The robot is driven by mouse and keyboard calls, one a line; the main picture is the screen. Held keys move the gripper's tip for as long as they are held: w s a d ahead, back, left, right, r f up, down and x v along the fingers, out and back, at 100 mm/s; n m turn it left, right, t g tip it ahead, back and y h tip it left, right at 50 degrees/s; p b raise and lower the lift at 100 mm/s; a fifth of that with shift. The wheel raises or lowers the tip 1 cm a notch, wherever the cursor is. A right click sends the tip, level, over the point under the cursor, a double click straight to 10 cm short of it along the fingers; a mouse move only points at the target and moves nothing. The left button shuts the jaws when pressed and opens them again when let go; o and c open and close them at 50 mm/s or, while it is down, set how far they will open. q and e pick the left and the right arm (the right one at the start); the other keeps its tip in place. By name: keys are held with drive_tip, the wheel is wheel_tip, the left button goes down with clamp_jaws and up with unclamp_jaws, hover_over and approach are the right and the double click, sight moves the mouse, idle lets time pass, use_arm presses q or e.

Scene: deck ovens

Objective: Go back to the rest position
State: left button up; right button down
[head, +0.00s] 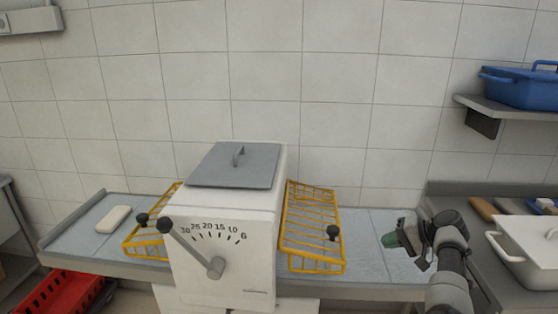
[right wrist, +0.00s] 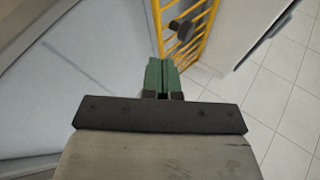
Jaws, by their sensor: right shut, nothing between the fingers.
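My right gripper (head: 391,240), with green fingertips, is over the right part of the counter, to the right of the white machine. In the right wrist view its green fingers (right wrist: 164,78) are together with nothing between them. My left gripper is in neither view.
A white machine (head: 220,245) with a grey lid and a dial lever stands at the centre, with yellow wire guards (head: 313,225) on both sides. A white block (head: 114,219) lies on the left counter. A white lidded pot (head: 525,265) stands right, below a blue pot (head: 522,90). A red crate (head: 62,292) is low left.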

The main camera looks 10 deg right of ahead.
drive_tip(key=s+a+f+n+g+h, duration=0.2)
drive_tip(key=s+f+n+g+h, duration=0.35)
drive_tip(key=s+f, duration=1.05)
drive_tip(key=s+a+r+n+t+h, duration=0.1)
drive_tip(key=s+a+r, duration=0.1)
drive_tip(key=s+a, duration=0.55)
drive_tip(key=s+a+r+n+h, duration=0.15)
drive_tip(key=s+a, duration=0.25)
drive_tip(key=s, duration=0.6)
drive_tip(key=s+a+r+n+t, duration=0.1)
drive_tip(key=s+a+r, duration=0.2)
drive_tip(key=s+a, duration=0.4)
wheel_tip(320, 180, down, 28)
drive_tip(key=s+d+g, duration=0.1)
drive_tip(key=s, duration=0.1)
drive_tip(key=s+d+f+g+b, duration=0.1)
drive_tip(key=s+d+f, duration=0.2)
drive_tip(key=s+f, duration=1.3)
drive_tip(key=shift+d+g, duration=0.1)
drive_tip(key=shift+g, duration=0.15)
